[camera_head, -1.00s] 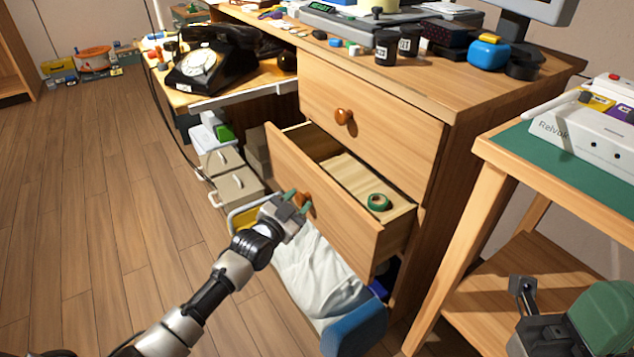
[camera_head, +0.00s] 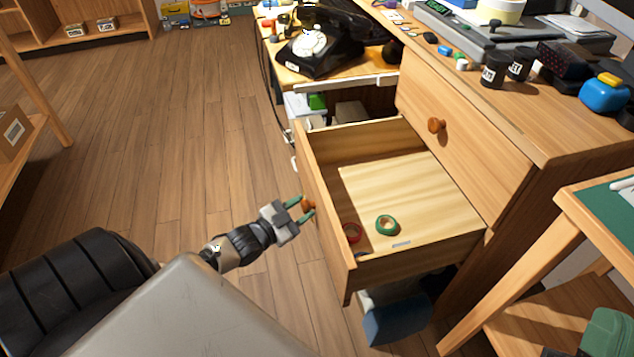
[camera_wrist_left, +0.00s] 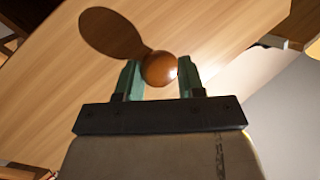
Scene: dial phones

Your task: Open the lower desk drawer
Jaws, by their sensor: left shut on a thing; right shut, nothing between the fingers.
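The lower desk drawer (camera_head: 322,222) is pulled well out of the wooden desk in the head view, its inside showing. It holds a green tape roll (camera_head: 387,225) and a red ring (camera_head: 351,232). My left gripper (camera_head: 305,207) is shut on the drawer's round brown knob (camera_head: 308,204). In the left wrist view the knob (camera_wrist_left: 159,69) sits between the green fingertips (camera_wrist_left: 157,80), close to the drawer front. My right gripper is not in view.
The upper drawer with its knob (camera_head: 436,125) is closed. A blue bin (camera_head: 397,318) is below the open drawer. A side table (camera_head: 590,225) stands at the right, with a green object (camera_head: 605,335) near its lower shelf. Wooden floor (camera_head: 180,130) is clear at the left.

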